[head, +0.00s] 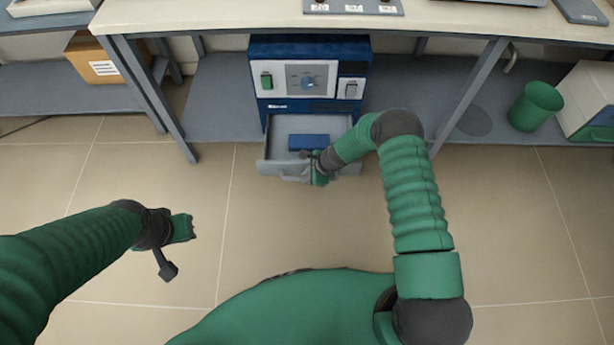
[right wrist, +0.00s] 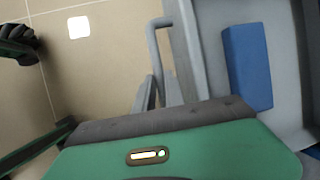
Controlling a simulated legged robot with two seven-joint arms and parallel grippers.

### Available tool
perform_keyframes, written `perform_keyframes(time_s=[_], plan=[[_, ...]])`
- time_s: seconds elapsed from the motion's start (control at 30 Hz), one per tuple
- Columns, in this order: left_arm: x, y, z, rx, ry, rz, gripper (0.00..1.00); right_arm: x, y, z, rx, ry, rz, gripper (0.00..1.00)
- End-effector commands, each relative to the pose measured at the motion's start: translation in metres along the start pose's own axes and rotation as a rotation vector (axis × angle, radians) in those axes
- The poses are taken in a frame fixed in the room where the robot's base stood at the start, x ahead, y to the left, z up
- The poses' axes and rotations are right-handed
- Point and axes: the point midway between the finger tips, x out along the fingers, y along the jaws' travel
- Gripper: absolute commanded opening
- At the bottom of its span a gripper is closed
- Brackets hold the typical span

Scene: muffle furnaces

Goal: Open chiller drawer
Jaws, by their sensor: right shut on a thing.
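The blue chiller (head: 308,75) stands on the low shelf under the bench. Its grey drawer (head: 275,149) is pulled out at the bottom, and a blue block (head: 309,142) lies inside. My right gripper (head: 313,172) is at the drawer's front and shut on the drawer handle (head: 290,177). In the right wrist view the handle (right wrist: 152,38) runs down to the gripper fingers (right wrist: 150,93), with the open drawer (right wrist: 190,60) and the blue block (right wrist: 247,66) to the right. My left gripper (head: 180,250) is away from the chiller over the floor; its fingers are unclear.
The white bench top (head: 220,15) overhangs the chiller, with grey legs (head: 150,95) on either side. A cardboard box (head: 92,62) is at the left, and a green bin (head: 536,106) is at the right. The tiled floor before the drawer is clear.

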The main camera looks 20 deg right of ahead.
Motion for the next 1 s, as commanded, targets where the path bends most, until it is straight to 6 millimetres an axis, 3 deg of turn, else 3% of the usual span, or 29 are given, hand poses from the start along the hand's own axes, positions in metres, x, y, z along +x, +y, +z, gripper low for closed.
perform_keyframes(time_s=[0.33,0.37,0.53,0.83,1.0], plan=[[0.0,0.0,0.0,0.0,0.0,0.0,0.0,-0.001,-0.001,-0.001,0.0,0.002,-0.003,0.0],[0.0,0.0,0.0,0.0,0.0,0.0,0.0,-0.001,-0.001,-0.001,0.001,0.001,-0.003,0.16],[0.0,0.0,0.0,0.0,0.0,0.0,0.0,-0.001,-0.001,-0.001,0.0,0.001,-0.002,0.36],[-0.001,0.0,0.0,0.0,0.0,0.0,0.0,-0.003,-0.001,0.0,0.0,0.0,-0.001,0.36],[-0.015,0.0,-0.004,0.0,0.0,0.0,0.0,-0.031,-0.003,0.002,0.002,0.0,-0.003,0.36]])
